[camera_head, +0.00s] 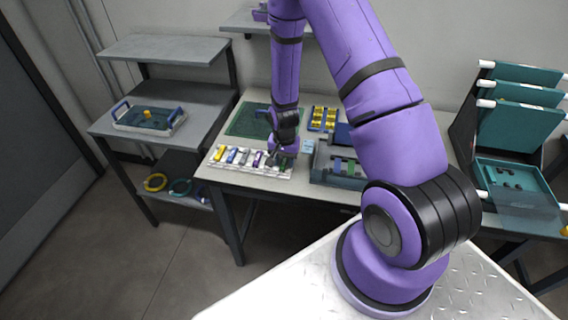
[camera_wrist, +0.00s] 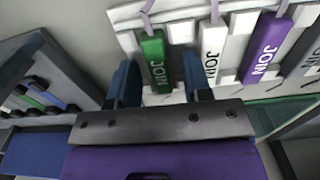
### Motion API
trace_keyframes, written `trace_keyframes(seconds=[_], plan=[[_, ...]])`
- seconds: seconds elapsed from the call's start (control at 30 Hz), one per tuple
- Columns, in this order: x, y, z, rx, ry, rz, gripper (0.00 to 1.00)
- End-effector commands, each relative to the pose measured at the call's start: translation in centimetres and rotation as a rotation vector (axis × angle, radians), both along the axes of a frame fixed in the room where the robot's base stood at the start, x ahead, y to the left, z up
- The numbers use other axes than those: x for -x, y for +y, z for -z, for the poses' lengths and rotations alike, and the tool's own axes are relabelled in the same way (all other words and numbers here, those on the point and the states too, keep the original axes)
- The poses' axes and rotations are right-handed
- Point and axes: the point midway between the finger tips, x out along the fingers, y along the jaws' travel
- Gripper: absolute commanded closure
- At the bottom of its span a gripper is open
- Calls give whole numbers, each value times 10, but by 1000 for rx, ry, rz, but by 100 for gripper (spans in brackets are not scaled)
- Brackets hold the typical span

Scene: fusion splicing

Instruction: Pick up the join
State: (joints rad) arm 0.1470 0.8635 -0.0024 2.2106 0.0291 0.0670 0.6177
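Several joins stand in a row on a white rack (camera_wrist: 126,42) in the wrist view, lettered JOIN. They include a green join (camera_wrist: 153,62), a white join (camera_wrist: 213,45), a purple join (camera_wrist: 266,47) and a dark grey join (camera_wrist: 304,52) at the right edge. In the head view the white rack (camera_head: 222,167) lies near the table's front edge. My gripper (camera_wrist: 160,78) is open, with its two dark blue fingers apart and the green join showing between them. I cannot tell whether the fingers touch it. In the head view my gripper (camera_head: 280,159) is over the rack's right end.
A grey bin (camera_head: 340,178) with coloured pieces stands right of the rack. A green mat (camera_head: 248,121) and yellow pieces in a blue holder (camera_head: 322,119) lie behind. A side shelf at left holds a blue-handled tray (camera_head: 149,118). A teal-panelled stand (camera_head: 520,130) is far right.

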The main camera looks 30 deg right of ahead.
Motion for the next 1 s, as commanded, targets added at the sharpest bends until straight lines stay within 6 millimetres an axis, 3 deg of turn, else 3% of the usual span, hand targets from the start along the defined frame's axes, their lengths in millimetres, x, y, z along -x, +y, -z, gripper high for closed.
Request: trace_keyframes(seconds=[0.03,0.17,0.2,0.63,1.0], plan=[[0,0,0,0,0,0,67],[0,0,0,0,0,0,97],[0,0,0,0,0,0,100],[-1,-1,-4,0,0,0,100],[-10,-5,-26,0,-1,0,100]])
